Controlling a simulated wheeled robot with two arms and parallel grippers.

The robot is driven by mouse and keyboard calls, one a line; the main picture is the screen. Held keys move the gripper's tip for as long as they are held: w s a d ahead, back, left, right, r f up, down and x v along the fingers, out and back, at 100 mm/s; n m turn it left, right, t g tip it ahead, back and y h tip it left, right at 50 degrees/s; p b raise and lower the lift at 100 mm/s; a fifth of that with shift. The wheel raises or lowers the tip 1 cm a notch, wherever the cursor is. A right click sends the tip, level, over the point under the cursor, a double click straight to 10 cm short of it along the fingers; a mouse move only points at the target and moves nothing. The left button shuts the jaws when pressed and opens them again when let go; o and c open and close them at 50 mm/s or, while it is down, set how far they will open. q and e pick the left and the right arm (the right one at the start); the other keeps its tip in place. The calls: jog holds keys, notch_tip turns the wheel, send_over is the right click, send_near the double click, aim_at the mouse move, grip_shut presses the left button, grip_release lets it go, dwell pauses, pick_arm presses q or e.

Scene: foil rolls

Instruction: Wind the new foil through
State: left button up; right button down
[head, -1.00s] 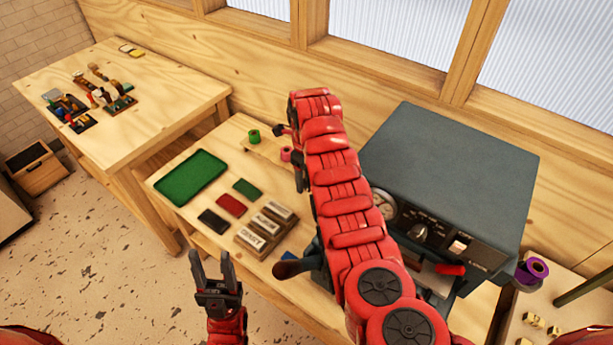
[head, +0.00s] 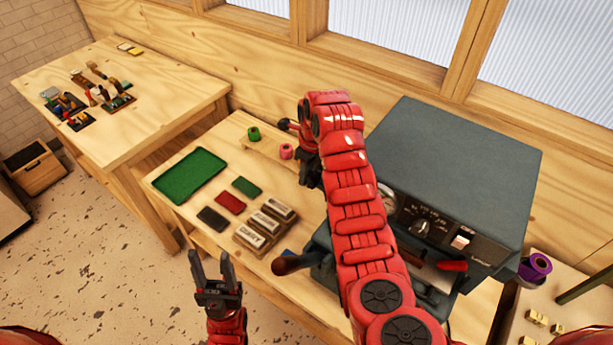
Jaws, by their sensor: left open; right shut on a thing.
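The grey foil machine (head: 455,170) stands on the bench, with dials and a switch on its front. A purple foil roll (head: 536,265) sits at its right side. A green roll (head: 253,133) and a pink roll (head: 286,152) stand on the bench to its left. My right gripper (head: 308,168) is left of the machine, near the pink roll. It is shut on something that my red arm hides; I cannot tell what. My arm also covers part of the machine's front. My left gripper (head: 215,270) is open and empty, in front of the bench's near edge.
A dark lever knob (head: 286,265) and a red handle (head: 452,265) stick out from the machine. A green tray (head: 189,175), coloured pads and a wooden type block (head: 264,228) lie on the bench. Another table (head: 150,120) stands at the back left.

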jog(key=shift+d+r+t+y+p, duration=0.1)
jog(key=shift+d+t+y+p, duration=0.1)
jog(key=shift+t+y+p, duration=0.1)
jog(key=shift+t+y, duration=0.3)
jog(key=shift+y, duration=0.2)
jog(key=shift+s+r+y, duration=0.1)
jog(key=shift+y, duration=0.2)
jog(key=c, duration=0.6)
grip_release()
jog(key=shift+c, duration=0.2)
